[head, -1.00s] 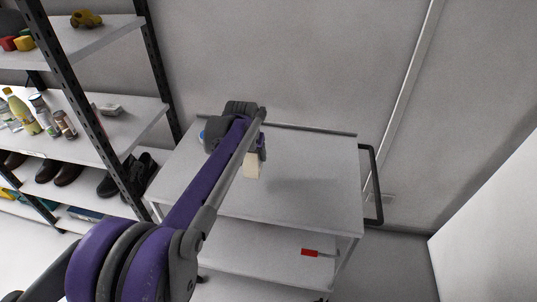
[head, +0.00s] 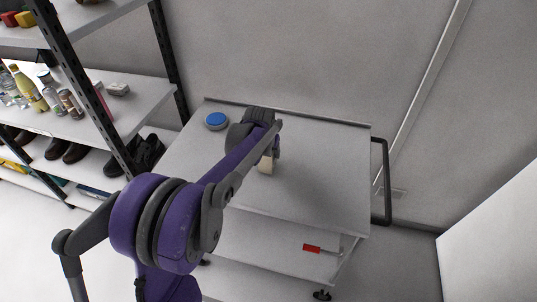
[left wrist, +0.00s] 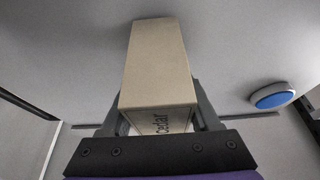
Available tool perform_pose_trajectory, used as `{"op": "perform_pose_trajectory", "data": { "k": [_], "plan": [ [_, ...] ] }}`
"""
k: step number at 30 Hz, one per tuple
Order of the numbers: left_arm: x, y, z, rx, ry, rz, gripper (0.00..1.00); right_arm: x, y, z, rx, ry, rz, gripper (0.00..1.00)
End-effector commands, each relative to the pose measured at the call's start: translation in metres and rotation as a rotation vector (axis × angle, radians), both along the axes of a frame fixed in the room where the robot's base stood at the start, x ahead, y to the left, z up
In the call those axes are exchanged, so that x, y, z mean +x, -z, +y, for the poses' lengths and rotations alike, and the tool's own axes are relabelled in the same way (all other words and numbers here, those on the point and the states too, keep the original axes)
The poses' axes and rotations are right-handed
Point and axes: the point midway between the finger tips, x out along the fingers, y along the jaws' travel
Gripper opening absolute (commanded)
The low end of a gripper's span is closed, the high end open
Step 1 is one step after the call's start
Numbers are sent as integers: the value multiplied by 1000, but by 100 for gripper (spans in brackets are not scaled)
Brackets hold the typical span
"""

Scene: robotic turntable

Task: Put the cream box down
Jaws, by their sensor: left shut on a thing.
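The cream box (head: 266,165) is over the top of the white cart (head: 318,185) in the head view, mostly hidden behind my left gripper (head: 272,152). In the left wrist view the cream box (left wrist: 158,65) sits between the two fingers of my left gripper (left wrist: 160,115), with dark lettering reading "cedar" on its near face. The left gripper is shut on the box. I cannot tell whether the box touches the cart top. My right gripper is not in view.
A round blue-topped thing (head: 216,121) stands at the cart's back left, also in the left wrist view (left wrist: 272,96). The cart's right half is clear. A red-handled tool (head: 320,249) lies on the lower shelf. A loaded shelf rack (head: 95,110) stands at left.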

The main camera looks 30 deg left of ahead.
Motion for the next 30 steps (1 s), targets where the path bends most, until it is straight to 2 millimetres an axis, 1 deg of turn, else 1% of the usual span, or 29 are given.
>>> {"op": "perform_pose_trajectory", "data": {
  "k": [1,3,9,13,14,18,19,26,30],
  "plan": [
    [0,8,0,0,0,0,0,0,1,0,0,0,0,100],
    [0,12,0,0,0,0,0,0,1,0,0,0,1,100],
    [0,11,0,0,0,0,0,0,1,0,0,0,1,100],
    [-1,15,0,0,0,0,0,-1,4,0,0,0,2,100],
    [0,15,0,0,0,0,66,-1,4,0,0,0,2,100],
    [0,14,0,0,0,0,91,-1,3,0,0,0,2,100],
    [0,14,0,0,0,0,92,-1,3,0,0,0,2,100],
    [0,14,0,0,0,0,92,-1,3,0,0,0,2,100],
    [-1,6,0,0,0,-1,92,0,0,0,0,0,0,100]
  ]
}}
